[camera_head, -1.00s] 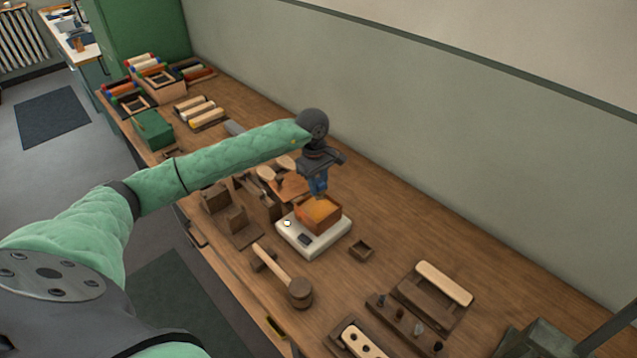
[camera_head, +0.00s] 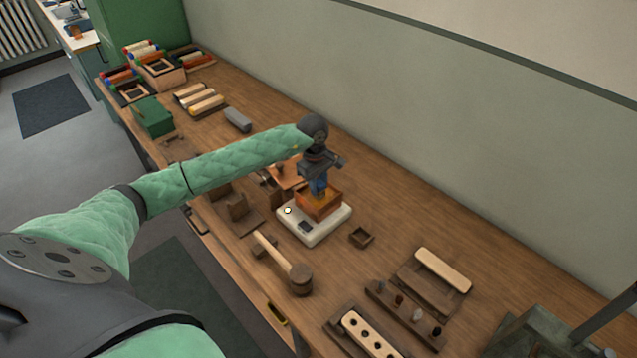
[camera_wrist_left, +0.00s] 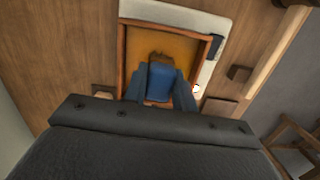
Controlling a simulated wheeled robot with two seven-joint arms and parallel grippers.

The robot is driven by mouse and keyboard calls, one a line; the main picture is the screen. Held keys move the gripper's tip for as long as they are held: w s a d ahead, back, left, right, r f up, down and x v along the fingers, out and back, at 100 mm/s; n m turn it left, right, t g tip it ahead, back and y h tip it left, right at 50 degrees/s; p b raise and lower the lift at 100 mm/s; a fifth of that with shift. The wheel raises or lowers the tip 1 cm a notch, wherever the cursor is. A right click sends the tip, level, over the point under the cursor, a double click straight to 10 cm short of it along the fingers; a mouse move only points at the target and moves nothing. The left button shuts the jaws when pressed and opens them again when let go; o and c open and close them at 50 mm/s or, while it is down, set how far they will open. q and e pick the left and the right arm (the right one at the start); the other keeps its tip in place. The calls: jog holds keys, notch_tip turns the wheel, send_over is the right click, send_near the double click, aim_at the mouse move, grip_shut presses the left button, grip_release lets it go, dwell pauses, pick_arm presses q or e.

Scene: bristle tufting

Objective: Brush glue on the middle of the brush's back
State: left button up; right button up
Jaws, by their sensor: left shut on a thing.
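My left gripper (camera_head: 319,184) is over an open orange-brown wooden box (camera_head: 331,207) that stands on a white base (camera_head: 299,232). In the left wrist view the gripper (camera_wrist_left: 160,92) is shut on a small blue-handled tool (camera_wrist_left: 160,80), probably the glue brush. Its brown end points down into the box (camera_wrist_left: 122,60), over amber glue (camera_wrist_left: 190,48). I cannot tell how deep the end reaches. A cream block with a row of holes (camera_head: 369,334) lies in a dark holder at the front. A plain cream block (camera_head: 443,269) rests on a wooden stand. My right gripper is out of view.
A wooden mallet (camera_head: 300,276) lies left of the holder. A rack (camera_head: 404,314) holds several small pegs. A green box (camera_head: 152,117) stands farther back. Table is clear along the wall.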

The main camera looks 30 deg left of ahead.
aim_at(320, 184)
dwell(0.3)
pick_arm(q)
jog(key=shift+f+b, duration=0.45)
jog(key=shift+b, duration=0.05)
dwell(0.7)
jog(key=shift+f+b, duration=0.15)
jog(key=shift+b, duration=0.45)
dwell(2.6)
jog(key=shift+r, duration=3.6)
